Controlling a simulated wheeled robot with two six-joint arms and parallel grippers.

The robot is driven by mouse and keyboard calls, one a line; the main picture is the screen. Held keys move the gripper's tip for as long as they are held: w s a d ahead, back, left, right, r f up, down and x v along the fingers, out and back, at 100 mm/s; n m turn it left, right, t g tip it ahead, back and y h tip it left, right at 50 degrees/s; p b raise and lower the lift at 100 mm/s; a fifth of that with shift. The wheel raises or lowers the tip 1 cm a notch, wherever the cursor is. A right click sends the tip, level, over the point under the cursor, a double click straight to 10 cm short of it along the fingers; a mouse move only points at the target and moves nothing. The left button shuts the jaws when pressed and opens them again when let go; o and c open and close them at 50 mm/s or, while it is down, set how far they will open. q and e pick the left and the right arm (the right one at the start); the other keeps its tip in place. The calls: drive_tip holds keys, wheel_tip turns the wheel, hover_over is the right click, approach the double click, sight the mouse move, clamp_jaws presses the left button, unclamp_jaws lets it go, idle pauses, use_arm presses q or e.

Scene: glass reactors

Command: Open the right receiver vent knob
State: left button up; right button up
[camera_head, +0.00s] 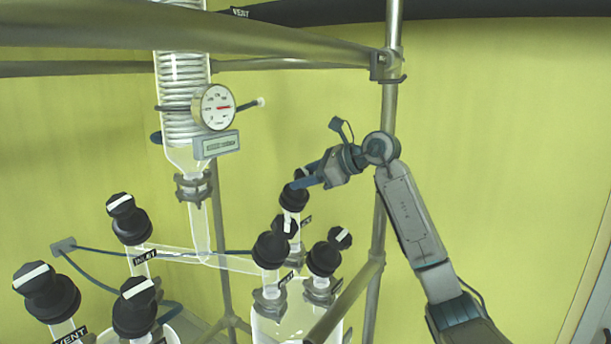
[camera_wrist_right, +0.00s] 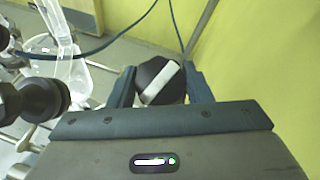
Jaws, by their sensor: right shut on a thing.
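A black vent knob (camera_head: 293,197) tops a glass neck at the back of the right-hand glass vessel (camera_head: 283,325). My right gripper (camera_head: 302,178) reaches it from the upper right, with its blue-grey fingers around the knob's top. In the right wrist view the knob (camera_wrist_right: 158,82) sits between the two fingers of the gripper (camera_wrist_right: 160,88), which is shut on it. A white stripe on its cap runs diagonally, from lower left to upper right. A small dark label (camera_head: 305,222) beside the neck is too small to read surely. My left gripper is not in view.
Other black knobs (camera_head: 271,250) and (camera_head: 325,257) stand close below the gripper. More knobs (camera_head: 128,217) stand at the left. A metal post (camera_head: 378,225) rises behind my right arm. A dial gauge (camera_head: 214,107) hangs by the glass coil column (camera_head: 183,95).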

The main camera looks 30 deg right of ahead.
sight(305, 174)
drive_tip(key=o, duration=1)
drive_tip(key=shift+r+b, duration=0.45)
drive_tip(key=shift+b, duration=0.05)
drive_tip(key=b, duration=0.1)
drive_tip(key=r, duration=0.1)
drive_tip(key=r+b, duration=0.1)
drive_tip(key=shift+s+a+r+b, duration=0.1)
drive_tip(key=shift+s+a+b, duration=0.2)
drive_tip(key=s+a+r+b, duration=0.2)
drive_tip(key=s+a+b, duration=0.4)
drive_tip(key=s, duration=0.7)
drive_tip(key=shift+a, duration=0.95)
